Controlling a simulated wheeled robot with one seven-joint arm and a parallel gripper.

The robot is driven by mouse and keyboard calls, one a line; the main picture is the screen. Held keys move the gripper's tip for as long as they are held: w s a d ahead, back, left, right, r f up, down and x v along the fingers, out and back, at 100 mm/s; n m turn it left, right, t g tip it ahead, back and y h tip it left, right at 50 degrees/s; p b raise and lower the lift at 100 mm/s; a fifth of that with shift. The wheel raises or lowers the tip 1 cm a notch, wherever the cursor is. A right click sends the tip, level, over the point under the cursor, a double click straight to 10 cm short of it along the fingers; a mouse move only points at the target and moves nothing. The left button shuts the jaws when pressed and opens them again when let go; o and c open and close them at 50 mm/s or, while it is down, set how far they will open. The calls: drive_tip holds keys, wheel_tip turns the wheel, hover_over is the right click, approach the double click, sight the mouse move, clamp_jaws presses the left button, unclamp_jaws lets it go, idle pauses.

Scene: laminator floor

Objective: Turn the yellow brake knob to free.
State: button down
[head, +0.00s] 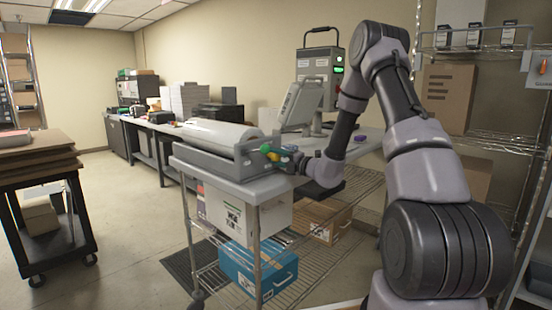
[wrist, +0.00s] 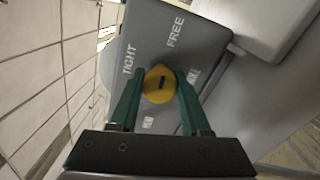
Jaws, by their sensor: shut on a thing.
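The laminator, with a large pale roll (head: 215,134), stands on a wire cart (head: 235,188) with boxes below. A tilted screen (head: 300,102) stands behind my gripper. A dark cart with brown boards (head: 38,157) is at left. Shelving is at right; floor is open between the carts.

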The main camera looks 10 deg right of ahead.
drive_tip(key=shift+m, duration=0.5)
drive_tip(key=shift+d, duration=0.1)
drive_tip(key=shift+c, duration=1.9)
unclamp_jaws()
drive_tip(key=v, duration=1)
drive_tip(key=shift+s+d, duration=0.2)
drive_tip(key=shift+s, duration=0.15)
drive_tip(key=shift+f, duration=0.1)
